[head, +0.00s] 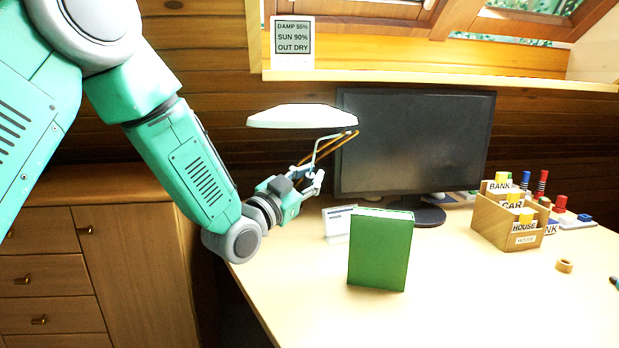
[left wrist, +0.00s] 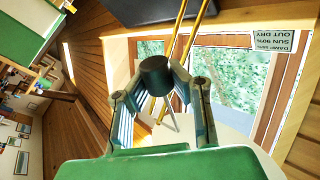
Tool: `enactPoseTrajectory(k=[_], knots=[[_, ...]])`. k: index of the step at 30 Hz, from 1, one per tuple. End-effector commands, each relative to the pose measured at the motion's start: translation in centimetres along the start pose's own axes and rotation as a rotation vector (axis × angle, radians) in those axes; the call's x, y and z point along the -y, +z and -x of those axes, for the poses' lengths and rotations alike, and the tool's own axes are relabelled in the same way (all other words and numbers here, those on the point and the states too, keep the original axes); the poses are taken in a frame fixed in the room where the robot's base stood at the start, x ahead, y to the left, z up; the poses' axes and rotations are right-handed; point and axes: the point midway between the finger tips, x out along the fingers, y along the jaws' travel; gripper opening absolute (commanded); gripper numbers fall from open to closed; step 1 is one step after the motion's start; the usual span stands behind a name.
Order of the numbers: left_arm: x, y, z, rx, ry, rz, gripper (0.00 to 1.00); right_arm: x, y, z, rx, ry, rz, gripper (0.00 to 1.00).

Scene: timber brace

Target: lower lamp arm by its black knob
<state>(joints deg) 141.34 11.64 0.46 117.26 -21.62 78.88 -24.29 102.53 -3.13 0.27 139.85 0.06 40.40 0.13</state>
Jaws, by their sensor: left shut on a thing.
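The lamp has a white shade (head: 302,117) and a thin brass arm (head: 333,146) in front of the monitor's left side. The brass rods (left wrist: 197,30) also cross the top of the left wrist view. The black knob (left wrist: 155,72) sits between the fingertips of my left gripper (left wrist: 156,88), which is shut on it. In the head view my left gripper (head: 312,184) is below the shade, above the desk's left part, and the knob is hard to make out there. My right gripper is not in view.
A green book (head: 380,252) stands upright on the desk (head: 470,300) near the gripper, with a small white card (head: 338,222) behind it. A dark monitor (head: 415,140) stands behind. A wooden card box (head: 508,222) is at the right. The desk's front is clear.

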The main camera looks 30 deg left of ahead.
Motion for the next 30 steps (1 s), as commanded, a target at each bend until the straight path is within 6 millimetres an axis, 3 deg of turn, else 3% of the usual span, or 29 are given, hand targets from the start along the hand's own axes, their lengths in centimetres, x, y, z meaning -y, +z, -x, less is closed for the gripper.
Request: enactPoseTrajectory(k=[1,3,4,11,16,30], knots=[[-1.2,0.9,0.5,0.025,0.027,0.005,0.15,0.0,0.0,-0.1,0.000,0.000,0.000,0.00],[-1.2,0.9,0.5,0.025,0.026,0.005,0.40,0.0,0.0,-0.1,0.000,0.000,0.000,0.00],[-1.2,0.8,0.5,0.025,0.026,0.005,0.41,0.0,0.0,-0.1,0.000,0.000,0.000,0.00],[-0.7,0.7,0.5,0.018,0.017,0.005,0.41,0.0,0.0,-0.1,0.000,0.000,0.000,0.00],[-0.6,0.7,1.7,0.018,0.016,0.006,0.41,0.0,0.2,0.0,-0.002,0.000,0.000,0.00],[-0.9,0.7,10.7,0.024,0.021,0.005,0.41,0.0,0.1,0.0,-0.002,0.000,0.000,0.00]])
